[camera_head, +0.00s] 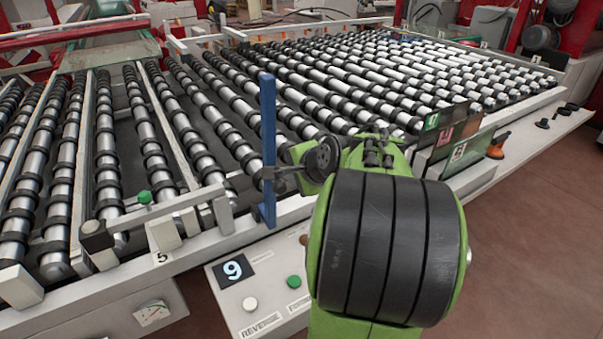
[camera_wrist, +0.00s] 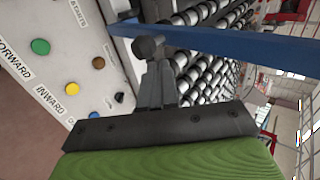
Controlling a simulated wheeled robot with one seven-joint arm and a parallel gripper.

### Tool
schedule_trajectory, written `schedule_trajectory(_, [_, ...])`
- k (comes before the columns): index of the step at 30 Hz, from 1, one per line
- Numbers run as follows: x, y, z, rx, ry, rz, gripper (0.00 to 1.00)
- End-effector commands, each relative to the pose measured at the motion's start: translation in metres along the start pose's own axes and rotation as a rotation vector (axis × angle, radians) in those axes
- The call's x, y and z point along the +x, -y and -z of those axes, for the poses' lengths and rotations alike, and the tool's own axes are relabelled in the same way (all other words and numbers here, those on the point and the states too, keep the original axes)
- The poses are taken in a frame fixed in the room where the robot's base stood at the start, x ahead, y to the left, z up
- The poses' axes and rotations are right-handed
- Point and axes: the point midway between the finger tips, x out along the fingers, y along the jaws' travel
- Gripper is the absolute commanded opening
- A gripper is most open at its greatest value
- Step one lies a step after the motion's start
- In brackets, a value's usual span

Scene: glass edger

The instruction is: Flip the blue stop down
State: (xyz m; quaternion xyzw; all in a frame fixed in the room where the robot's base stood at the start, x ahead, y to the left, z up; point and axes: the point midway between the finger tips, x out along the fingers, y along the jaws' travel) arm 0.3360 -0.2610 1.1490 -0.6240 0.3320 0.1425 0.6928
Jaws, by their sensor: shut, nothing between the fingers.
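The blue stop (camera_head: 268,140) is a flat blue bar standing upright at the front edge of the roller conveyor. In the wrist view the blue stop (camera_wrist: 225,42) runs across the top, just beyond the fingers. My gripper (camera_head: 275,175) is at the lower half of the stop, very close to it. Whether it touches the stop I cannot tell. In the wrist view my gripper (camera_wrist: 154,72) has its fingers together with nothing between them. A dark rounded knob shows at their tips. My green and black arm hides part of the conveyor's front edge.
The conveyor rollers (camera_head: 345,85) fill the area behind the stop. A control panel (camera_head: 265,325) with buttons and a "9" label lies below it. A green knob (camera_head: 145,197) sits on the front rail at left. Small framed signs (camera_head: 455,140) stand at right.

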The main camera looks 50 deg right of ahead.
Motion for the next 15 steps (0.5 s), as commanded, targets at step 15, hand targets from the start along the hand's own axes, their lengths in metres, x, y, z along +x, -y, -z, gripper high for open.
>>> schedule_trajectory(15, [0.034, 0.029, 0.0, 0.0, -0.001, 0.001, 0.0])
